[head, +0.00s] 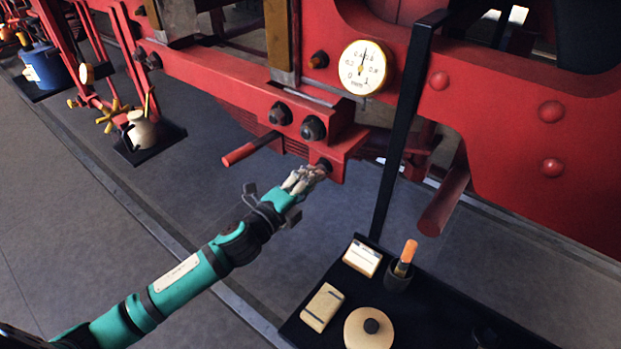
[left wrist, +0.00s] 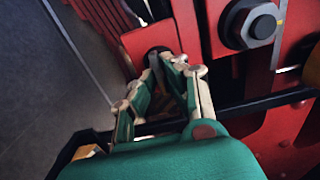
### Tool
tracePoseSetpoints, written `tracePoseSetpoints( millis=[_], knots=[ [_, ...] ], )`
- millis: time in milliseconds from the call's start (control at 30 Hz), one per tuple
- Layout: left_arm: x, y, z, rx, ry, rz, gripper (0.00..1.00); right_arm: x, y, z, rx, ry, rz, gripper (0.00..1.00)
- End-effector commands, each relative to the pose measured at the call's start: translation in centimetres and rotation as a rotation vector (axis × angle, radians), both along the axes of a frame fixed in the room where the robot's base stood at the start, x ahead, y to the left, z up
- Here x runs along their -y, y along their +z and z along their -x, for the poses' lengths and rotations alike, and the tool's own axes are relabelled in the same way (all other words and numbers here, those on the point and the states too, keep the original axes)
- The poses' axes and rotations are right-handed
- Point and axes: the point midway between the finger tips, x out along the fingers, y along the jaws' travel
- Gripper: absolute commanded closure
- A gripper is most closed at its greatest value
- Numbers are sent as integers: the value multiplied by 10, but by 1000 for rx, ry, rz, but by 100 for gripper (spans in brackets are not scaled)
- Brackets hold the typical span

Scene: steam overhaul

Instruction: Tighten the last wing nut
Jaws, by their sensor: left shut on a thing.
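My left gripper (head: 311,176) reaches to the lower end of a red bracket (head: 342,150) on the locomotive frame. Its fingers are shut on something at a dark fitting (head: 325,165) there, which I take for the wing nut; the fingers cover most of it. The left wrist view shows the same gripper (left wrist: 168,62) with its fingertips close together against the red part, and the held piece is mostly hidden. Two large dark hex nuts (head: 313,127) sit on the bracket just above. My right gripper is not in view.
A black tray stand (head: 450,300) with an upright post (head: 408,110) stands at the right, holding a round tan lid (head: 369,329), small boxes (head: 322,307) and an orange-handled tool (head: 405,257). A gauge (head: 363,68) is above. A red rod (head: 250,149) juts out left of the gripper.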

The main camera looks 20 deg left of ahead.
Motion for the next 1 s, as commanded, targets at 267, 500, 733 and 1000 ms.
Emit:
tracePoseSetpoints(
  millis=[267,500,733,1000],
  knots=[
    [0,-3,1,-4,0,-5,86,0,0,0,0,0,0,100],
    [0,-1,0,-2,0,-2,69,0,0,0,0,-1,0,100],
    [-1,-1,4,-2,-1,-1,69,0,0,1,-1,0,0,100],
    [-15,-3,44,-6,-1,0,69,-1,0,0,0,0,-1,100]
  ],
)
